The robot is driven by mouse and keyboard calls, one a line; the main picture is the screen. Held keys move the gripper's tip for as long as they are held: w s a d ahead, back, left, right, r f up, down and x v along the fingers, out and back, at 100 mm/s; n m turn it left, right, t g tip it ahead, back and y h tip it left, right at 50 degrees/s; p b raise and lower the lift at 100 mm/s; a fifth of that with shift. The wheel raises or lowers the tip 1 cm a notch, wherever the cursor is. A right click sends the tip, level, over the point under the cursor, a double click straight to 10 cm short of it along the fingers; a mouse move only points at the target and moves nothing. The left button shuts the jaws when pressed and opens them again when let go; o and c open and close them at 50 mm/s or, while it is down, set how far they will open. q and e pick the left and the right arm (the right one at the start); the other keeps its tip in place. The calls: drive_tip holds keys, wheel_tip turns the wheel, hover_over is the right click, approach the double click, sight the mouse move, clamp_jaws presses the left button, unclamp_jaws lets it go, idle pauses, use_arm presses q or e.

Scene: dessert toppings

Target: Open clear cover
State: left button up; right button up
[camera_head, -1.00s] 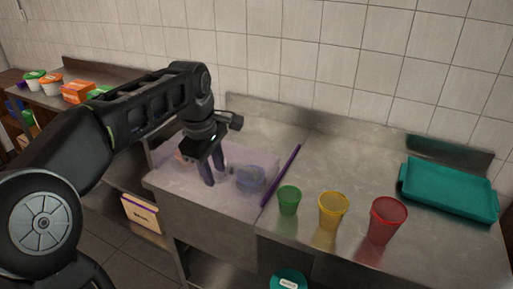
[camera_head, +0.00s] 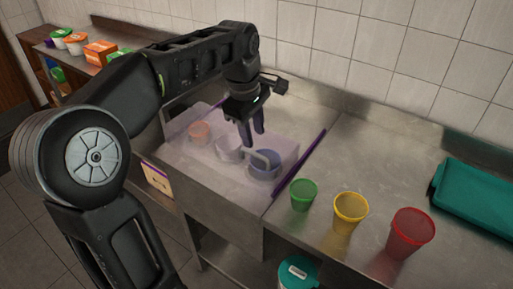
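The clear cover (camera_head: 205,168) is a see-through, faintly purple sheet over a recessed section of the steel counter, and it looks closed. Under it show an orange-pink container (camera_head: 200,131), a whitish container (camera_head: 229,148) and a blue-purple container (camera_head: 264,166). A pale handle (camera_head: 262,156) stands on the cover near the blue-purple container. My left gripper (camera_head: 252,140) points down just above and behind the handle, with its two dark fingers apart and nothing between them. Whether a finger touches the handle is unclear. My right gripper is not in view.
A purple strip (camera_head: 298,163) runs along the cover's right side. Green (camera_head: 303,195), yellow (camera_head: 349,213) and red (camera_head: 409,234) cups stand right of it. A teal tray (camera_head: 485,205) lies farther right. A tiled wall (camera_head: 380,65) closes the back.

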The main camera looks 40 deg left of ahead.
sight(256, 155)
use_arm(q)
drive_tip(key=f, duration=0.3)
drive_tip(key=w+f, duration=0.1)
drive_tip(key=f, duration=0.2)
drive_tip(key=shift+w+f, duration=0.15)
drive_tip(key=shift+f, duration=0.2)
drive_tip(key=shift+c, duration=0.3)
clamp_jaws()
idle(0.8)
